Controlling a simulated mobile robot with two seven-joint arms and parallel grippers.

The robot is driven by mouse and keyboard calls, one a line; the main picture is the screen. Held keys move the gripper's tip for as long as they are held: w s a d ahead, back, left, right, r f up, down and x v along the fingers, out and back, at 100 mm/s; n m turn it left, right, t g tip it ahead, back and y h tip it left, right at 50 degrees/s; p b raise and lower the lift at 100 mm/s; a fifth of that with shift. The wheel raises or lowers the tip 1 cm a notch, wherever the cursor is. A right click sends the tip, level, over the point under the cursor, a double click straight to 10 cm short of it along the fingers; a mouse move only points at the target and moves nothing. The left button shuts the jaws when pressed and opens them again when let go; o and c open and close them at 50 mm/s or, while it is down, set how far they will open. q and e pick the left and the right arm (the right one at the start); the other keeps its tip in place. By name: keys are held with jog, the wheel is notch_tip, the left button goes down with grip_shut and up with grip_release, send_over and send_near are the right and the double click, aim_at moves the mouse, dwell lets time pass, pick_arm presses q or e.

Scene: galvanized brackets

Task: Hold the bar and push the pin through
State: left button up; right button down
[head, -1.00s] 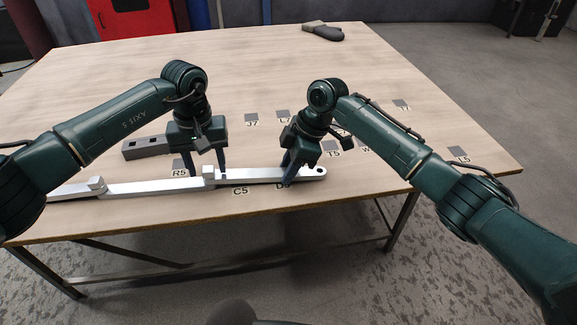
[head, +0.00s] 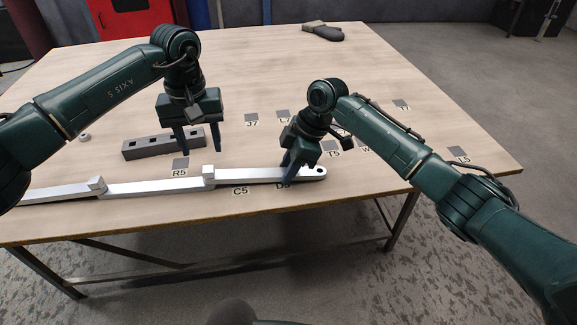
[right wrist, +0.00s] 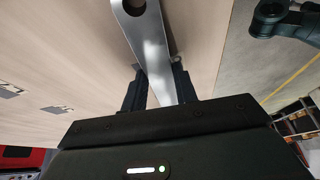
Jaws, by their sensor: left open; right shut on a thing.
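A chain of silver bars (head: 150,188) lies along the table's front edge, with square pin heads standing at two joints. One pin (head: 209,174) stands where the middle and right bars overlap; another pin (head: 97,184) stands at the left joint. My right gripper (head: 287,178) is shut on the right bar (head: 255,174), near its end with the round hole. The right wrist view shows this bar (right wrist: 152,50) between the fingers. My left gripper (head: 199,148) is open and empty, raised behind the bars near the grey block.
A grey block (head: 150,147) with square holes lies behind the bars. A small round part (head: 85,138) lies to its left. Dark labelled squares such as R5 (head: 180,164) mark the table. A brush (head: 323,31) lies at the far edge.

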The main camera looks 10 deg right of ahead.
jog(key=c, duration=1)
grip_release()
pick_arm(q)
notch_tip(320, 180, up, 2)
jog(key=shift+s+r+p, duration=0.1)
jog(key=shift+r+p, duration=0.05)
jog(key=shift+p, duration=1.05)
pick_arm(e)
jog(key=v, duration=1.3)
jog(key=shift+s+d, duration=0.1)
jog(key=shift+s, duration=0.05)
